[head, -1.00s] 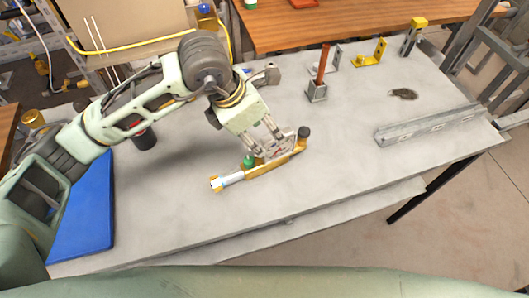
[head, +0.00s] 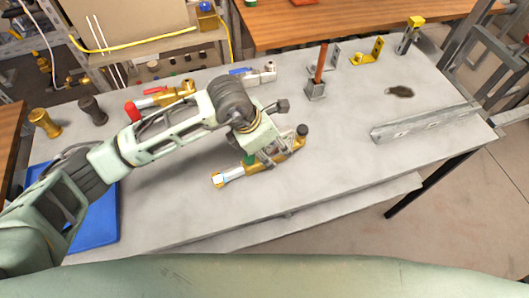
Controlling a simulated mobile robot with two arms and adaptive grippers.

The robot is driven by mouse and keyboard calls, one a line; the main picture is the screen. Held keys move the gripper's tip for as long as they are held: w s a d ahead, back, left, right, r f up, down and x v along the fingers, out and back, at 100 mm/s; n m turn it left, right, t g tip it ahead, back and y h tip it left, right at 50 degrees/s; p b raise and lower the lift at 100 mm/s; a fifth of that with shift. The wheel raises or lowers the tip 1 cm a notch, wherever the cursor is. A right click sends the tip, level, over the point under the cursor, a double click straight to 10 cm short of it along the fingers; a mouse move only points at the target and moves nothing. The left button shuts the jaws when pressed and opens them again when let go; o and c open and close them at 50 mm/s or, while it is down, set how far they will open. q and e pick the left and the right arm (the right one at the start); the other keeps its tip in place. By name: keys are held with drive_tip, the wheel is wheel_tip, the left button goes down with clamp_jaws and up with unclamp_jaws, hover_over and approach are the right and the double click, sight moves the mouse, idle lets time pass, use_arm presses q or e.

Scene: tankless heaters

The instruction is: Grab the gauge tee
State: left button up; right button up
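A long brass fitting (head: 232,176) lies on the grey worktop, with a pale metal left end, a green part and a black round cap (head: 303,129) at its right end. It may be the gauge tee; no gauge face shows clearly. My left gripper (head: 274,159) is down at the middle of this fitting, its fingers over the brass body and hiding part of it. Whether the fingers are apart or closed on it does not show. My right gripper is not in view.
Behind my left arm are a red-handled brass valve (head: 165,96) and a blue-handled valve (head: 259,74). A red-handled post (head: 318,75) stands behind the fitting. A metal rail (head: 425,120) lies at right. The front worktop is clear.

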use_arm(q)
clamp_jaws()
drive_tip(key=shift+w+r, duration=0.1)
drive_tip(key=shift+r, duration=0.05)
idle(0.5)
